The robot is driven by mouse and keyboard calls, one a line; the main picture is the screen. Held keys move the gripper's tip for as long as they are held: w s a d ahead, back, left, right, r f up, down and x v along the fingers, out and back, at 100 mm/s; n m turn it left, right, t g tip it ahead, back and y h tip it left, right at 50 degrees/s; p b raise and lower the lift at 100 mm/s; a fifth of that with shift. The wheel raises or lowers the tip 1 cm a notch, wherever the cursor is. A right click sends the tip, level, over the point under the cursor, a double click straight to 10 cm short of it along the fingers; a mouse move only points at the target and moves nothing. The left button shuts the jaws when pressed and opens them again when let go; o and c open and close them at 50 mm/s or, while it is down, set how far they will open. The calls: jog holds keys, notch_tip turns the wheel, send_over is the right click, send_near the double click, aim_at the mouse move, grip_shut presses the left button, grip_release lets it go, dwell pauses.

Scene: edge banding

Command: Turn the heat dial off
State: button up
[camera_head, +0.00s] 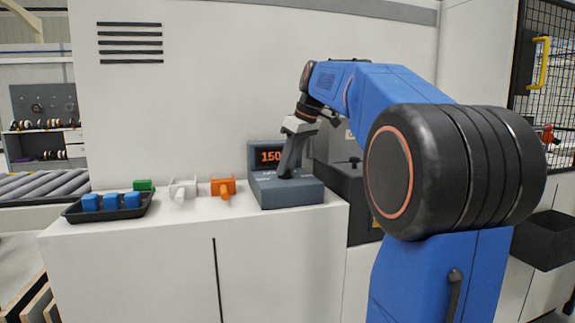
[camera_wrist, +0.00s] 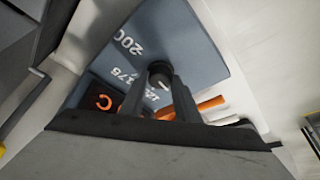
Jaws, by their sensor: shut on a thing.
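The heat control box (camera_head: 284,192) is a grey-blue unit standing on the white cabinet top, with an upright display (camera_head: 270,157) that reads about 150 in orange. My gripper (camera_head: 287,172) reaches down onto the box's top and hides the dial in the head view. In the wrist view the dark round dial (camera_wrist: 160,70) sits between the two fingertips of my gripper (camera_wrist: 160,78), which are shut on it. Printed numbers 200 and 175 show beside the dial, and another number is partly covered by a finger. The dial's pointer direction is hard to make out.
A black tray (camera_head: 72,216) with several blue blocks (camera_head: 111,201) lies at the left of the cabinet top. A dark bin (camera_head: 545,240) is at the right.

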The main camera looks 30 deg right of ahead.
jog(key=shift+n, duration=0.6)
jog(key=o, duration=1)
jog(key=shift+o, duration=0.2)
jog(key=v, duration=1.7)
jog(key=shift+d+r, duration=0.15)
jog(key=shift+d, duration=0.25)
jog(key=shift+w, duration=0.15)
